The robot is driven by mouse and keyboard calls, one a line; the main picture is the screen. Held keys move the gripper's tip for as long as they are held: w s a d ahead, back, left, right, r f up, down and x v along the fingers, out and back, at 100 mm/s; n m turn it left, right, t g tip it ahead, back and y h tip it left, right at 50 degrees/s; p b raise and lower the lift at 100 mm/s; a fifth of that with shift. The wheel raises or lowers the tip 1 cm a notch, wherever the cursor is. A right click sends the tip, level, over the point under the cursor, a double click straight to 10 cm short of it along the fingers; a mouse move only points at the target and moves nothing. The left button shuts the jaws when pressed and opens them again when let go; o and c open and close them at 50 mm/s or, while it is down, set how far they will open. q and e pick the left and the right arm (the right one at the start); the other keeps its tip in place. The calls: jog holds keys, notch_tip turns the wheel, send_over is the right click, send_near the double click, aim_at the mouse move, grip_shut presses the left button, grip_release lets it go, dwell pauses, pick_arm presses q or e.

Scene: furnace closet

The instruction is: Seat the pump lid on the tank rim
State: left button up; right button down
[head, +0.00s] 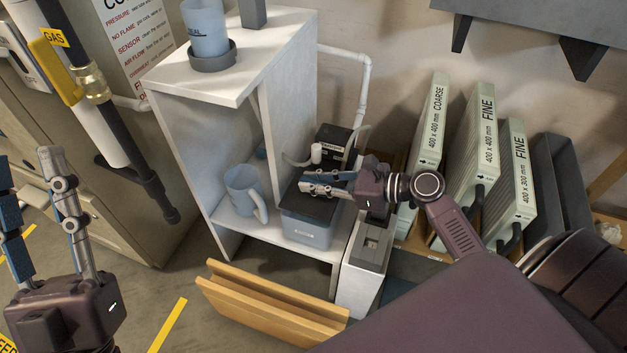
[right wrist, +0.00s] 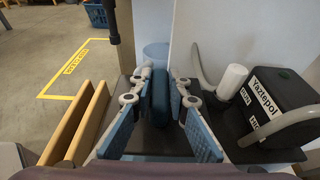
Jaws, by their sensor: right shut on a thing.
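The tank (head: 306,232) is a blue-grey box on the lower shelf of a white cabinet. The black pump lid (head: 318,211) lies over its top; I cannot tell whether it sits flush on the rim. In the right wrist view the lid (right wrist: 150,143) carries a dark blue upright grip (right wrist: 160,95). My right gripper (head: 318,183) is shut on this grip, with a finger on each side (right wrist: 161,76); the fingers hide part of the lid. My left gripper (head: 25,165) is open and empty at the left, far from the tank.
A blue mug (head: 243,187) stands left of the tank. A black pump labelled Yaztepol (right wrist: 283,100) and a white cylinder (right wrist: 230,85) with hoses are beside the grip. Wooden boards (head: 270,308) stand in front; filters (head: 470,145) stand at right.

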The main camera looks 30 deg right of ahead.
pick_arm(q)
jog(key=shift+w+d+f+g+y+p, duration=0.2)
jog(key=shift+w+f+g+y+p, duration=0.25)
jog(key=shift+w+f+g, duration=0.9)
jog(key=shift+w+f+t, duration=0.2)
jog(key=shift+f+t, duration=0.05)
jog(key=shift+s+r, duration=0.15)
jog(key=shift+r, duration=0.1)
pick_arm(e)
jog(key=shift+f, duration=0.2)
jog(key=shift+f, duration=0.25)
pick_arm(q)
jog(key=shift+s+r+t+h, duration=0.35)
jog(key=shift+s+r+t, duration=0.15)
jog(key=shift+s+r, duration=0.1)
pick_arm(e)
jog(key=shift+f, duration=0.35)
pick_arm(q)
jog(key=shift+b, duration=0.3)
pick_arm(e)
jog(key=shift+f, duration=0.1)
pick_arm(q)
jog(key=shift+s+a+r, duration=0.1)
jog(key=shift+s+r, duration=0.1)
jog(key=shift+s, duration=0.05)
pick_arm(e)
jog(key=shift+f, duration=0.2)
